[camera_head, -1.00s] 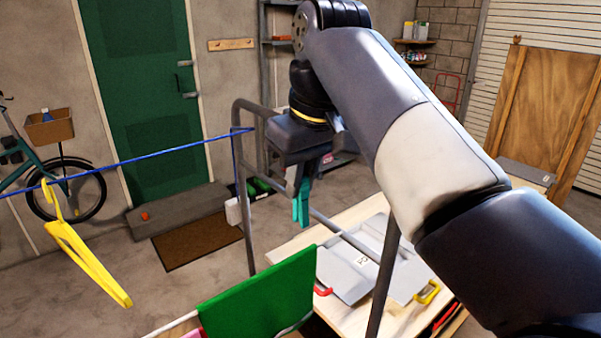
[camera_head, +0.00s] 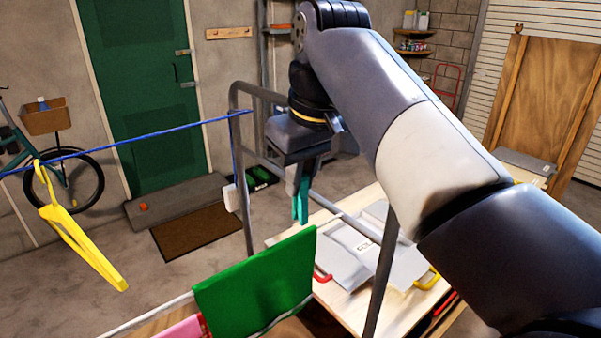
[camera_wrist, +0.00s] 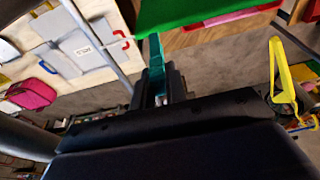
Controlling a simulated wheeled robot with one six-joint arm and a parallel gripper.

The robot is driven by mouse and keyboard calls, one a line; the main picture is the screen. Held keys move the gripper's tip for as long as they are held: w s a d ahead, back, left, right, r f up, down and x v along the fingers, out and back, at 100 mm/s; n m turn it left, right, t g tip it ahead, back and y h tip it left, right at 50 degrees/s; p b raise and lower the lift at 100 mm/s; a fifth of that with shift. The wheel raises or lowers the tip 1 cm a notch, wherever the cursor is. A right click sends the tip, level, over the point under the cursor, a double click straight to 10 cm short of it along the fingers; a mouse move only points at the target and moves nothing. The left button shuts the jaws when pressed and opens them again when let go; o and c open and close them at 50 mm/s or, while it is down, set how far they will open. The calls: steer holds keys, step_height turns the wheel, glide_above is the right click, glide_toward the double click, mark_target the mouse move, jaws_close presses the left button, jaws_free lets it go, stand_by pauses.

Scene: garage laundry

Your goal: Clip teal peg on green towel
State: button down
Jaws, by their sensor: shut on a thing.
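The green towel (camera_head: 258,285) hangs over a pale rail at the lower middle of the head view. In the wrist view the towel (camera_wrist: 190,12) shows at the top. The teal peg (camera_head: 301,198) points down from my gripper (camera_head: 301,178), which is shut on it. In the head view the peg is above and behind the towel's upper right corner. In the wrist view the peg (camera_wrist: 155,55) extends toward the towel's lower edge; I cannot tell whether they touch.
A pink cloth (camera_head: 182,329) hangs left of the towel. A yellow hanger (camera_head: 80,240) hangs on a blue line (camera_head: 130,140). A grey metal frame (camera_head: 243,190) stands beside the peg. A wooden table (camera_head: 345,300) holds grey folded items (camera_head: 350,262).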

mark_target(303, 196)
steer(key=shift+f+b, duration=2.05)
steer(key=shift+f, duration=1.4)
steer(key=c, duration=1.3)
jaws_free()
steer(key=shift+r, duration=0.15)
steer(key=shift+c, duration=0.2)
steer(key=shift+r, duration=0.1)
steer(key=p+v, duration=0.1)
steer(key=v, duration=0.9)
steer(key=shift+r, duration=0.3)
steer(key=b+x, duration=0.1)
steer(key=x, duration=0.9)
steer(key=shift+f, duration=0.25)
steer(key=shift+r+p, duration=0.55)
steer(key=shift+r, duration=0.15)
steer(key=shift+f, duration=0.15)
